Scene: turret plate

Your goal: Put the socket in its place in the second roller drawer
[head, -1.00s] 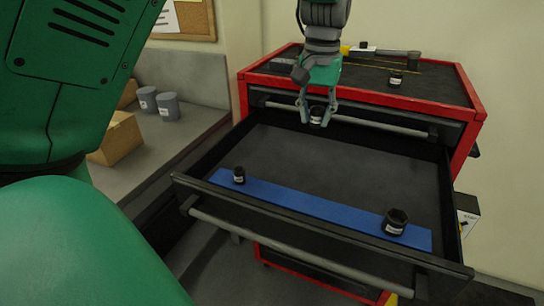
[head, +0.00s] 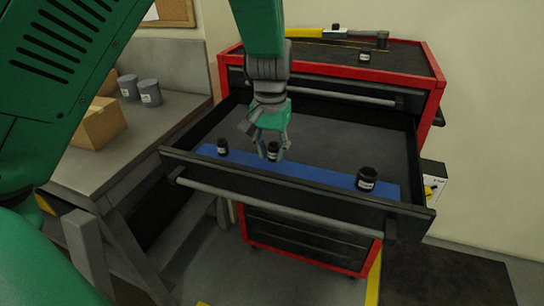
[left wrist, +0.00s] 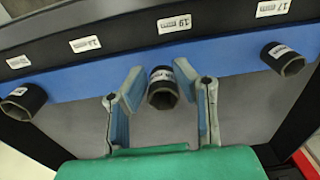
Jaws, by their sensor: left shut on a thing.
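My left gripper (head: 268,146) is over the open drawer and shut on a black socket (head: 273,151) with a white label. In the left wrist view, the socket (left wrist: 163,88) is between the two fingers (left wrist: 162,105), its hexagonal opening facing the camera. It is over or at the blue strip (head: 310,178), between two other sockets; I cannot tell if it touches the strip. A small black socket (head: 222,147) stands near the strip's left end and a larger one (head: 367,179) near its right end. My right gripper is not in view.
The drawer's front wall (head: 300,192) rises beside the strip; in the left wrist view its edge carries several white number labels (left wrist: 174,23). A bench with a box (head: 98,122) stands left.

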